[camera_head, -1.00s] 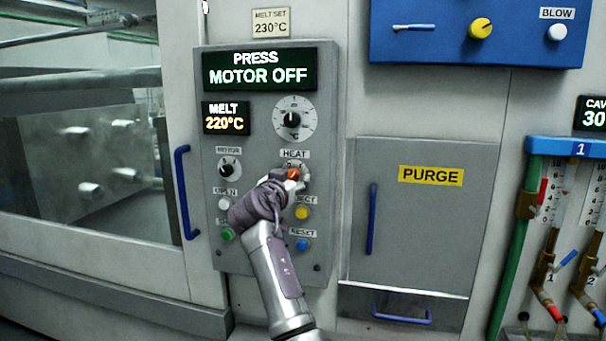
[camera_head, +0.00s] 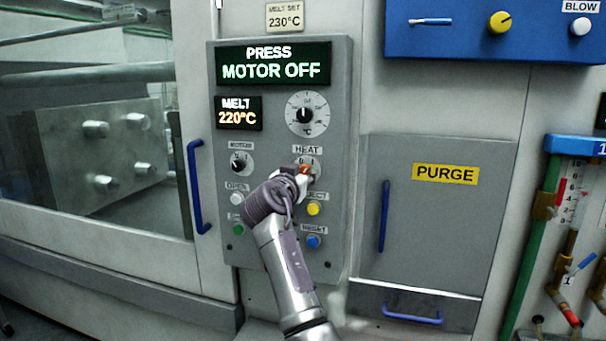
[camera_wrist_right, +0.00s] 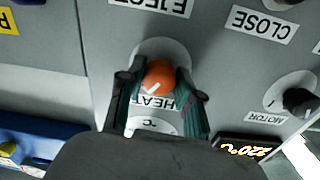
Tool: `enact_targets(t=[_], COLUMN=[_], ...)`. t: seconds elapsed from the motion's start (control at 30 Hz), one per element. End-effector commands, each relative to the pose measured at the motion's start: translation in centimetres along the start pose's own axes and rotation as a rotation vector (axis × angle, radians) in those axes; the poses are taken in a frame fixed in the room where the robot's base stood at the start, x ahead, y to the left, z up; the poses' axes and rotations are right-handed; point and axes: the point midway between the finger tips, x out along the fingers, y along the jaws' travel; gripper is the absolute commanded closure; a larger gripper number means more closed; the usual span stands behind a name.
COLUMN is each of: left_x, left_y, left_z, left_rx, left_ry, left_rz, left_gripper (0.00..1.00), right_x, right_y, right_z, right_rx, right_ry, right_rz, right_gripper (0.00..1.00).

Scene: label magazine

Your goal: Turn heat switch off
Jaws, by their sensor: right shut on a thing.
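The heat switch is an orange-red knob (camera_head: 305,169) under the HEAT label on the grey control panel (camera_head: 345,110). In the right wrist view the orange knob (camera_wrist_right: 160,76) carries a white mark, and its round plate lies behind it. My right gripper (camera_head: 303,173) is at the knob, with its arm coming up from below. In the wrist view its two fingers stand on either side of the knob, shut on it. The gripper partly hides the knob and plate in the head view, so I cannot read its setting there. My left gripper is not in view.
The motor knob (camera_head: 240,163) is left of the heat switch. The yellow eject button (camera_head: 313,208) and blue reset button (camera_head: 313,241) sit just below. A temperature dial (camera_head: 307,114) is above. Blue handles stand on the window door (camera_head: 196,186) and purge door (camera_head: 384,216).

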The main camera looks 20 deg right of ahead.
Motion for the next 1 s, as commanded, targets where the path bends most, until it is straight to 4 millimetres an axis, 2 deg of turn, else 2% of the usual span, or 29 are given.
enact_targets(t=[0.37,1.0], left_x=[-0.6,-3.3], left_y=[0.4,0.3], left_z=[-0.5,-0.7], left_rx=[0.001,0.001], left_ry=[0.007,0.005], left_rz=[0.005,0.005], left_gripper=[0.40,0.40], right_x=[0.0,0.1], right_y=[0.0,0.1], right_z=[-0.1,-0.3], right_rx=[-0.185,-0.784], right_ry=[0.007,0.023], right_rz=[0.000,-0.001], right_gripper=[1.00,1.00])
